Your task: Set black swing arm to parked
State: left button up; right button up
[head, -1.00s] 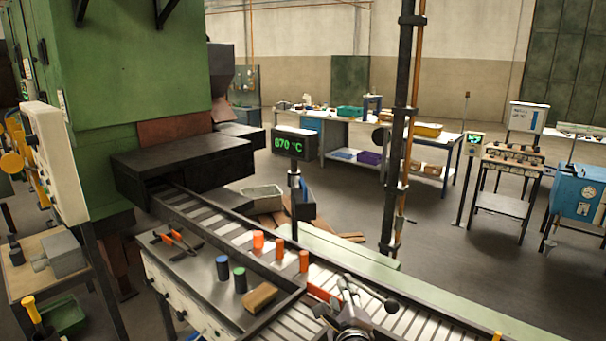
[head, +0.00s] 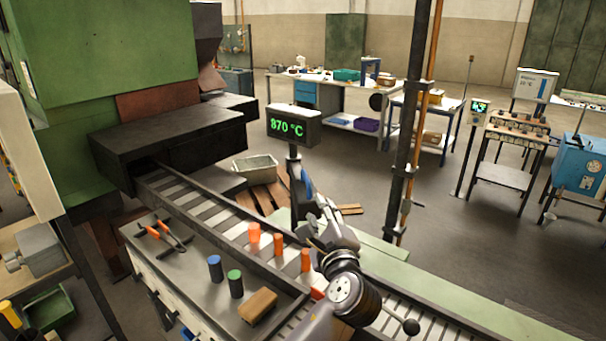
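A black rod with a round ball knob (head: 411,327), which looks like the end of the black swing arm, sticks out over the roller conveyor (head: 440,328) at the lower right. Its other end is hidden behind my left wrist, so its pivot and full angle do not show. My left gripper (head: 313,222) is over the conveyor's far side, up and left of the knob and apart from it. Its fingers look spread and hold nothing that I can see. It overlaps the stand of the temperature display. My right gripper is not in view.
A side table (head: 195,285) carries blue and green cylinders, a wooden block and orange-handled tongs. The furnace (head: 100,60) is at left, the 870 °C display (head: 292,124) behind. A dark post (head: 403,180) rises behind the conveyor.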

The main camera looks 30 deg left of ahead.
pick_arm(q)
jog(key=b+x, duration=0.1)
jog(key=x, duration=0.1)
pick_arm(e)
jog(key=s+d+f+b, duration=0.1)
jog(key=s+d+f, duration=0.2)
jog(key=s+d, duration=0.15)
pick_arm(q)
jog(key=b, duration=0.2)
send_near(306, 176)
jog(key=x, duration=0.6)
jog(key=b+x, duration=0.1)
jog(key=x, duration=0.1)
jog(key=shift+w+a+f, duration=0.2)
jog(key=shift+f, duration=0.2)
jog(key=shift+w+a, duration=0.6)
jog(key=shift+r, duration=0.15)
jog(key=c, duration=0.4)
grip_shut()
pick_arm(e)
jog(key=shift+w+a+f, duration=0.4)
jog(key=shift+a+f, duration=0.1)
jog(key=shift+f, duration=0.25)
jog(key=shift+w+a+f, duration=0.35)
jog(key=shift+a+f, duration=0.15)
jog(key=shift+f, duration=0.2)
